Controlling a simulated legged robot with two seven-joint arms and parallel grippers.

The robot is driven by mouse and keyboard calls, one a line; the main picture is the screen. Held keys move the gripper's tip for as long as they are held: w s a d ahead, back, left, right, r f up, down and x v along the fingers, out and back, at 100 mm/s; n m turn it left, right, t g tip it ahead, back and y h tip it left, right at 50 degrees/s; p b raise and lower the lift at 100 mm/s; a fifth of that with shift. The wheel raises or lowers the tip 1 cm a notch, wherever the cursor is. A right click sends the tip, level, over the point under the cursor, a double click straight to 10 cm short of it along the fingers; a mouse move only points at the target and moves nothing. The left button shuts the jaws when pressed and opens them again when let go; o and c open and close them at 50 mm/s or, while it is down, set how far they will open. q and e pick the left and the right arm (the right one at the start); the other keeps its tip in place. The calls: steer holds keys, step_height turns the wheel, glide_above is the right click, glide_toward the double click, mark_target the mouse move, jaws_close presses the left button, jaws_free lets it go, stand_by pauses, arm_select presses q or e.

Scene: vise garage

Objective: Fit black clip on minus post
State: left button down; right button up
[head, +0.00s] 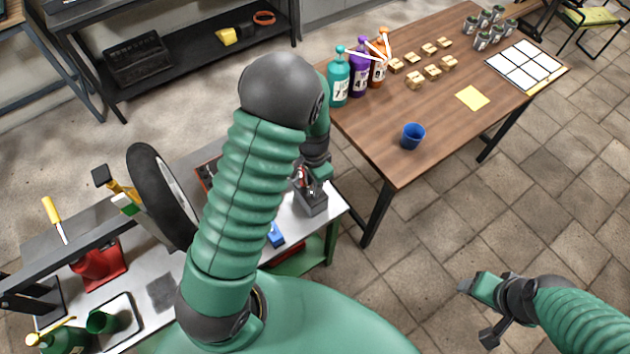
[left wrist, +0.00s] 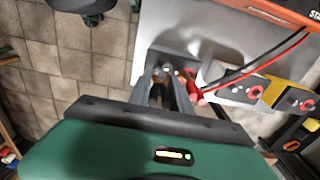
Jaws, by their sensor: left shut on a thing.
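My left gripper (head: 316,183) is low over the dark grey battery (head: 313,205) at the right end of the grey workbench. In the left wrist view my left gripper (left wrist: 169,88) is shut on a small dark thing, which looks like the black clip; the fingers hide most of it. A red clip (left wrist: 195,93) is just right of the fingers. A black cable (left wrist: 250,70) and a red cable run from this spot up to the orange charger (left wrist: 285,12). The minus post cannot be told apart. My right gripper (head: 480,311) is open and empty over the floor.
The workbench also carries a wheel (head: 160,195), a red jack-like thing (head: 98,265), a blue block (head: 275,235) and a tray with a green cup (head: 102,321). A wooden table (head: 455,130) with bottles and a blue cup (head: 412,136) stands behind right. My left arm hides the bench's middle.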

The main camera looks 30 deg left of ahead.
arm_select(q)
steer(key=shift+d+r, duration=0.15)
steer(key=shift+d, duration=0.5)
steer(key=shift+s+a+f, duration=0.15)
steer(key=shift+a+f, duration=0.05)
steer(key=shift+a, duration=0.5)
steer(key=shift+s+d+r, duration=0.1)
steer(key=shift+d+r, duration=0.05)
steer(key=shift+d, duration=0.5)
arm_select(e)
steer(key=shift+d+r, duration=0.1)
steer(key=shift+d, duration=0.45)
arm_select(q)
steer(key=shift+a, duration=0.15)
arm_select(e)
steer(key=shift+a, duration=0.2)
